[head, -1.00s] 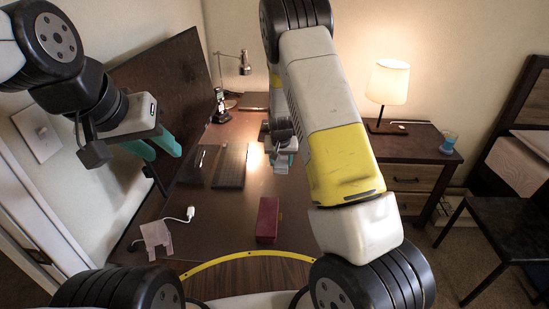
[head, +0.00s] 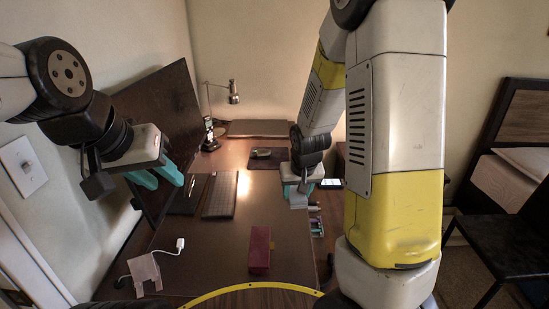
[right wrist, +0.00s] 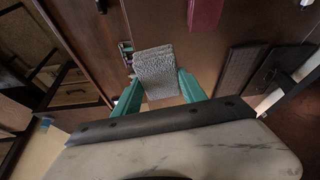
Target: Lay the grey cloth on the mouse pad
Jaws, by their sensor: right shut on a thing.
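The grey cloth (right wrist: 155,72) hangs between the teal fingers of my right gripper (right wrist: 158,85) in the right wrist view. In the head view a small part of the cloth (head: 297,199) shows below my right gripper (head: 300,188), near the desk's right edge. The dark mouse pad (head: 271,165) lies toward the back of the desk, left of and beyond that gripper, with a mouse (head: 261,152) on it. My left gripper (head: 157,177) is open and empty, raised at the left in front of the monitor.
A keyboard (head: 220,195), a red case (head: 260,249), a pink item (head: 145,273) and a white cable plug (head: 180,244) lie on the desk (head: 215,246). A desk lamp (head: 233,92) and a closed laptop (head: 262,128) are at the back. Small items show beside the right edge.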

